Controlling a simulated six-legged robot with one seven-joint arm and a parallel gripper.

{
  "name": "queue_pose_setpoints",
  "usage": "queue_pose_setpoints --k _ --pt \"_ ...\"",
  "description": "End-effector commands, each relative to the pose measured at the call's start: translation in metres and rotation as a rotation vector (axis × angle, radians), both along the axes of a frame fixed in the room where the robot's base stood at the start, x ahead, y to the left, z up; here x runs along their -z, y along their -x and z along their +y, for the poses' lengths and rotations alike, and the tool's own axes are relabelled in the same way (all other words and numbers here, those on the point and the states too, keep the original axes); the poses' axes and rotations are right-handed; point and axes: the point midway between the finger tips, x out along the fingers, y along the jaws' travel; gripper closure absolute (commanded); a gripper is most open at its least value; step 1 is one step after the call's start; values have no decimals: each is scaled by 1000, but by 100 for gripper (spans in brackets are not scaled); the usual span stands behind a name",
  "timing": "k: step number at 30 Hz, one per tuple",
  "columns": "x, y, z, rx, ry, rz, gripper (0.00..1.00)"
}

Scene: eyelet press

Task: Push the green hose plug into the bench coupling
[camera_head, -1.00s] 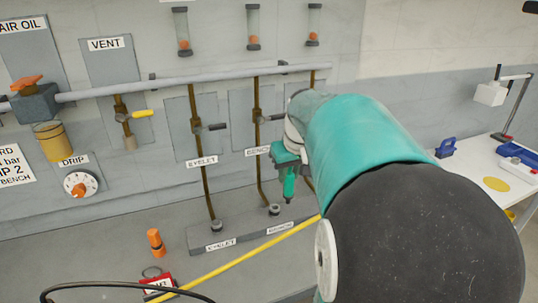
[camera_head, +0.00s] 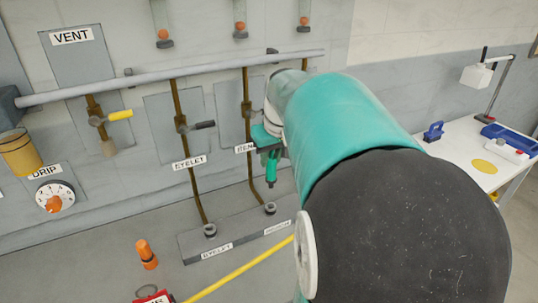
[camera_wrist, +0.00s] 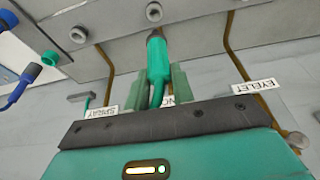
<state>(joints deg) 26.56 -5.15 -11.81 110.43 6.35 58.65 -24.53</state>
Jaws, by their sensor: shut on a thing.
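The green hose plug (camera_head: 271,168) hangs tip down from my gripper (camera_head: 268,145), which is shut on it. In the head view its dark tip stands a little above the bench coupling (camera_head: 270,208), a small grey ring on the grey block, with a visible gap. In the wrist view the plug (camera_wrist: 157,58) shows between the two green fingers (camera_wrist: 160,88), its tip pointing at a round coupling (camera_wrist: 153,12), apparently the bench one. The tip and that coupling are apart. My arm hides the right end of the block in the head view.
The eyelet coupling (camera_head: 210,230) stands left on the block (camera_head: 195,248). A yellow hose (camera_head: 240,269) crosses in front, near an orange plug (camera_head: 147,253). Brown pipes and valve levers (camera_head: 204,125) stand behind. A blue plug (camera_wrist: 30,72) shows at left in the wrist view.

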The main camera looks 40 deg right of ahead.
Motion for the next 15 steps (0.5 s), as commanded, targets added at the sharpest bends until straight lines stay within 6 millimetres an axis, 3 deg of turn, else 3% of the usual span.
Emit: queue_pose_setpoints --k 7,15 --pt "7 3 1 0 -1 2 100" --pt "29 2 1 -1 -1 2 100"
